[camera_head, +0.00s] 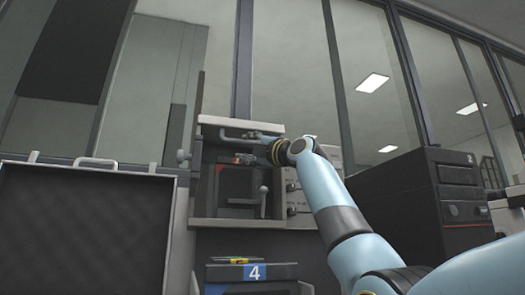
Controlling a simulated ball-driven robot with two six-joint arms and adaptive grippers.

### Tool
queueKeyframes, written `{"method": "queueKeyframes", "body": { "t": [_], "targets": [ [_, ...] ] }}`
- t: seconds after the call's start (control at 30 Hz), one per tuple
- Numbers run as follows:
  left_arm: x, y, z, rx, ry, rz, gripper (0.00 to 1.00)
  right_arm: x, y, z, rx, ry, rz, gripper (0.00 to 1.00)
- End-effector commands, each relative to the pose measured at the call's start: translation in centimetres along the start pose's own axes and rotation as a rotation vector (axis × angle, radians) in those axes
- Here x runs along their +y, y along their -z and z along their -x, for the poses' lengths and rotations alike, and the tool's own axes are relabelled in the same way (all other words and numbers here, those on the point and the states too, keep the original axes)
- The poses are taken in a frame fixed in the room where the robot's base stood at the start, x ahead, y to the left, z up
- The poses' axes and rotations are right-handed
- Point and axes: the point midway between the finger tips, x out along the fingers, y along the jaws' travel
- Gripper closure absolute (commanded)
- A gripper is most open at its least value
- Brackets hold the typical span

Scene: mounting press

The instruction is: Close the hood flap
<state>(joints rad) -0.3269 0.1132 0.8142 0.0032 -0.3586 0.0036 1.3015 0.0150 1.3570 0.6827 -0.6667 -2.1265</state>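The mounting press housing (197,195) is a grey box in the middle of the view, and its front stands open, showing a dark interior. A pale panel (215,121), which looks like the raised hood flap, sits along its top edge. A grey bar (232,136), perhaps the flap's handle, runs just under that panel. My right gripper (240,158) is in front of the upper opening, pointing left, just below the bar. It is small in the picture; I cannot tell whether it touches the bar or how far its fingers are apart. My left gripper is out of view.
Inside the housing are a dark block with a red edge (221,182) and a lever with a round knob (263,190). An open case with dark foam (80,225) fills the left. A black tower (415,200) stands right.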

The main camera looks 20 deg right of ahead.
Motion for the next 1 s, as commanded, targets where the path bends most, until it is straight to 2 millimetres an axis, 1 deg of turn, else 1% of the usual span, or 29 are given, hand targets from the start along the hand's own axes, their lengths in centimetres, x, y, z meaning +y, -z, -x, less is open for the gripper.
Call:
{"method": "queueKeyframes", "body": {
  "t": [0.03, 0.2, 0.3, 0.4, 0.5, 0.6, 1.0],
  "targets": [
    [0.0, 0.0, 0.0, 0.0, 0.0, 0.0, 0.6, -0.3, -0.1, 1.2, -0.002, 0.002, 0.003, 0.64],
    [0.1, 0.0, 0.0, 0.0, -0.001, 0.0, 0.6, -0.2, -0.1, 4.9, -0.003, 0.002, 0.004, 0.64],
    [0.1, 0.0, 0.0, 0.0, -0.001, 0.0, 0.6, -0.2, 0.0, 6.7, -0.001, 0.003, 0.003, 0.64],
    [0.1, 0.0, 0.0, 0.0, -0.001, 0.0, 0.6, -0.2, 0.0, 8.0, -0.001, 0.002, 0.002, 0.64],
    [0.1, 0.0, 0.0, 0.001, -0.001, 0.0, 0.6, -0.1, 0.0, 8.7, -0.001, 0.002, 0.002, 0.64],
    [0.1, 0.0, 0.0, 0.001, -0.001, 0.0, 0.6, -0.1, 0.0, 8.9, 0.0, 0.002, 0.001, 0.64],
    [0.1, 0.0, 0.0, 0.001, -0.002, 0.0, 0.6, -0.1, 0.0, 8.8, 0.0, 0.001, 0.0, 0.64]
  ]
}}
